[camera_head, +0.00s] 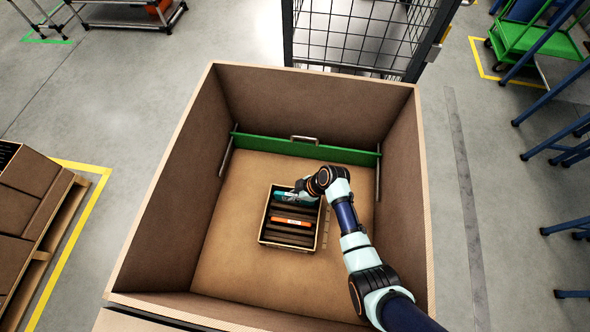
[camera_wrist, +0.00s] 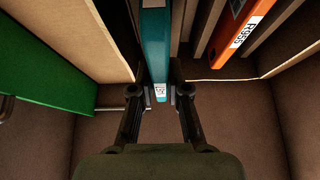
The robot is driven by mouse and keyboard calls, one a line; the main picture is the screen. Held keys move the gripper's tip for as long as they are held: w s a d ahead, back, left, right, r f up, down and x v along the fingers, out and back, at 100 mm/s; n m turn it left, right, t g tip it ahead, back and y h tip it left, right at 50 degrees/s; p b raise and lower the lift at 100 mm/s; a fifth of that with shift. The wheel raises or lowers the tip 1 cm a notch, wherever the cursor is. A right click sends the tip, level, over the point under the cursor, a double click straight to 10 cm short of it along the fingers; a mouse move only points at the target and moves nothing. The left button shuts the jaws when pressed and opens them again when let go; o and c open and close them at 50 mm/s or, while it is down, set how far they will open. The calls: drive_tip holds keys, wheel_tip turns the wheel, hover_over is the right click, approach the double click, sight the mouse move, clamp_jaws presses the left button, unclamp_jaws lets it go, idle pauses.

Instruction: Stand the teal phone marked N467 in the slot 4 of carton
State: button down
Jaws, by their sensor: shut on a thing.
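The teal phone (camera_wrist: 155,55) is between the fingers of my gripper (camera_wrist: 158,97) in the wrist view. My gripper is shut on it, and a small white label shows at its near end, too small to read. In the head view the teal phone (camera_head: 285,196) is at the back of the small slotted carton (camera_head: 262,228), with my gripper (camera_head: 297,188) at its right end. I cannot tell how deep the phone sits in a slot. An orange phone (camera_head: 292,221) stands in a middle slot; its label reads R956 in the wrist view (camera_wrist: 232,38).
The small carton stands on the floor of a large brown box (camera_head: 240,267) with high walls. A green bar (camera_head: 300,148) with a handle crosses the box's back. The front slots of the carton look empty. Box floor around the carton is clear.

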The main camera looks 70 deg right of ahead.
drive_tip(key=shift+f+b, duration=1.55)
drive_tip(key=shift+f, duration=0.55)
drive_tip(key=shift+f, duration=0.3)
drive_tip(key=c, duration=1.1)
unclamp_jaws()
drive_tip(key=v, duration=1.2)
drive_tip(key=shift+r, duration=0.1)
